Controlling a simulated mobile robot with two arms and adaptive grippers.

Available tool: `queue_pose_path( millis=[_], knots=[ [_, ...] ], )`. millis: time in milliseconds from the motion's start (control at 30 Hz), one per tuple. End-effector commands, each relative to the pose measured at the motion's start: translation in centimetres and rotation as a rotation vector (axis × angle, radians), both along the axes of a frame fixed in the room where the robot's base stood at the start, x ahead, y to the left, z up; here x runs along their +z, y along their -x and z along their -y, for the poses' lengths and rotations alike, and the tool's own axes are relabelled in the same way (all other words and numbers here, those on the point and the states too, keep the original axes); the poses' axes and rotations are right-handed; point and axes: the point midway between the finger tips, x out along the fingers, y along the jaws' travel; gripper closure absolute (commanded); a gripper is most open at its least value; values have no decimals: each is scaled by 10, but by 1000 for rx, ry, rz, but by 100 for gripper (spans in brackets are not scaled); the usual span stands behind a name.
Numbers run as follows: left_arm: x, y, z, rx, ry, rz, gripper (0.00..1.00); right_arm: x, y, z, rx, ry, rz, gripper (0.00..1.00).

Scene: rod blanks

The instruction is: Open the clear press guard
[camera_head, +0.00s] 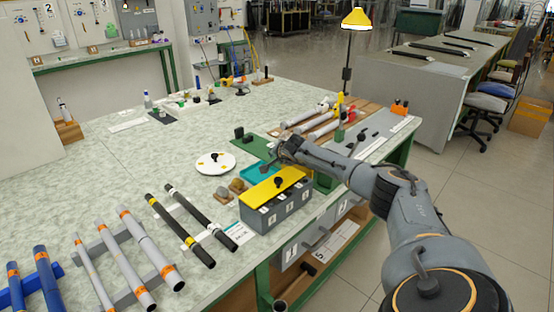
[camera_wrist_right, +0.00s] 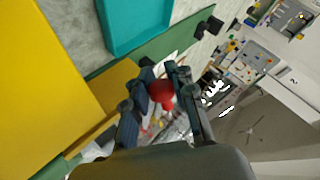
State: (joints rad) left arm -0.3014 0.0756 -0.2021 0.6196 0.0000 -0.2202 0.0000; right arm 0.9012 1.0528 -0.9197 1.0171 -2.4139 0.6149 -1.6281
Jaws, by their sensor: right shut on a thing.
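My right gripper (camera_head: 270,160) reaches in from the right over the table, beside the teal tray and behind the yellow-topped grey box. In the right wrist view the right gripper (camera_wrist_right: 160,80) is shut with a red knob (camera_wrist_right: 161,94) between its fingers. The clear press guard itself is hard to make out; I cannot tell its edges or its angle. A green plate (camera_head: 250,147) with dark blocks lies just behind the gripper. The arm hides part of this area. My left gripper is not in view.
The yellow lid (camera_head: 272,187) of the grey box and the teal tray (camera_head: 257,170) are close to the gripper; the tray also shows in the right wrist view (camera_wrist_right: 135,25). A white round plate (camera_head: 215,164) stands left. Rods lie on racks at front left and behind right.

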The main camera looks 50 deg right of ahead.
Motion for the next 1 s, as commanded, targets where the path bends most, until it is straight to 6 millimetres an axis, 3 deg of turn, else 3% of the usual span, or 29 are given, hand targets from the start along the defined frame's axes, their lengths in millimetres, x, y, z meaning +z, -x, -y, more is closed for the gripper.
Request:
queue_pose_path(
  millis=[233, 267, 367, 767, 1000],
  knots=[
    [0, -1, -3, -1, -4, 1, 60, -2, 1, -1, -1, -4, -5, 100],
    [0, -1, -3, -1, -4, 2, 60, -3, 1, -1, -1, -4, -5, 71],
    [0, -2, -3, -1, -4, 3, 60, -2, 1, -1, 0, -4, -5, 52],
    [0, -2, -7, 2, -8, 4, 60, 1, 3, -1, 1, -1, -2, 52],
    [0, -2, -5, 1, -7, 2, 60, 16, 21, -10, 1, 1, -3, 52]
  ],
)
